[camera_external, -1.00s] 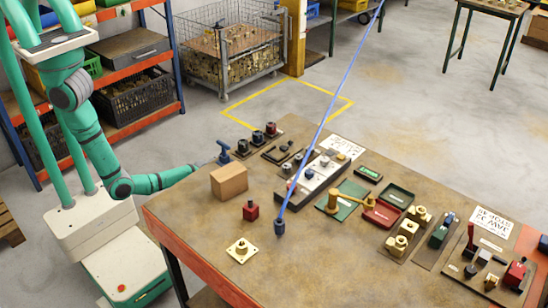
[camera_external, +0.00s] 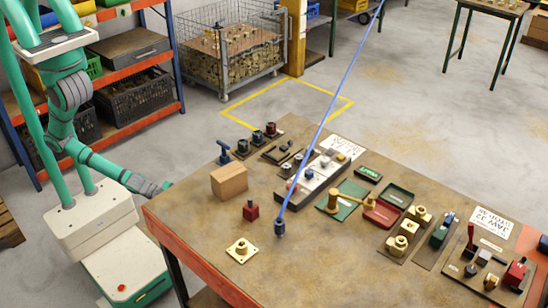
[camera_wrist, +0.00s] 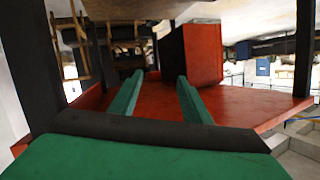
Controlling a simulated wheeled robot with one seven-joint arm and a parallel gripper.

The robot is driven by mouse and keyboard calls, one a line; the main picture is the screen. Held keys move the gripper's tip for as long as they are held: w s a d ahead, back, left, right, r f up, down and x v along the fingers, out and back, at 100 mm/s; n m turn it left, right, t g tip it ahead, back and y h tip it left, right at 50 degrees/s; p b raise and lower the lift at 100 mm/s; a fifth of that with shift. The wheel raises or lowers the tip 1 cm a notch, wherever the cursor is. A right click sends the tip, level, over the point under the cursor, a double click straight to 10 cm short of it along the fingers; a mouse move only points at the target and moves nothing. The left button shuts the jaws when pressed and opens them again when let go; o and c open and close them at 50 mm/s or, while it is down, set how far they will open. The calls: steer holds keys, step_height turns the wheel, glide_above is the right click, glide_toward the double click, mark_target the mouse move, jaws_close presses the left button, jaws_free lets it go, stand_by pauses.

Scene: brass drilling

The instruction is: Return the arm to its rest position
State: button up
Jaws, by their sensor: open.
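My gripper (camera_external: 166,186) is at the end of my green arm, just off the left edge of the workbench (camera_external: 190,222) in the external view. It is small there, and its fingers are hard to make out. In the wrist view my gripper (camera_wrist: 160,77) shows two green fingers spread apart with nothing between them. Beyond them are a red-orange surface (camera_wrist: 245,105) and a red box-shaped part (camera_wrist: 197,52). My arm hangs down beside my column, bent toward the bench.
On the bench near my gripper stand a cardboard-brown block (camera_external: 229,181), a blue T-handled tool (camera_external: 223,153), a red block (camera_external: 251,211) and a brass plate (camera_external: 240,250). A blue cable hangs to a dark plug (camera_external: 279,228). Shelving (camera_external: 135,75) stands behind my arm.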

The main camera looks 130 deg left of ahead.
steer(key=s+d+r+m+h, duration=0.2)
steer(key=d, duration=0.4)
steer(key=s+d+r+m+h, duration=0.1)
steer(key=s+d+m+h, duration=0.1)
steer(key=d, duration=0.4)
steer(key=s+d+r+n+t+h, duration=0.1)
steer(key=d+r, duration=0.4)
steer(key=r, duration=0.3)
steer(key=s+d+r+n, duration=0.1)
steer(key=d+r, duration=0.4)
steer(key=r, duration=0.2)
steer(key=shift+d+r+n+t+h, duration=0.25)
steer(key=shift+r+n+t+h, duration=0.05)
steer(key=shift+r+t+h, duration=0.1)
steer(key=shift+f, duration=0.1)
steer(key=shift+c, duration=0.2)
stand_by(0.6)
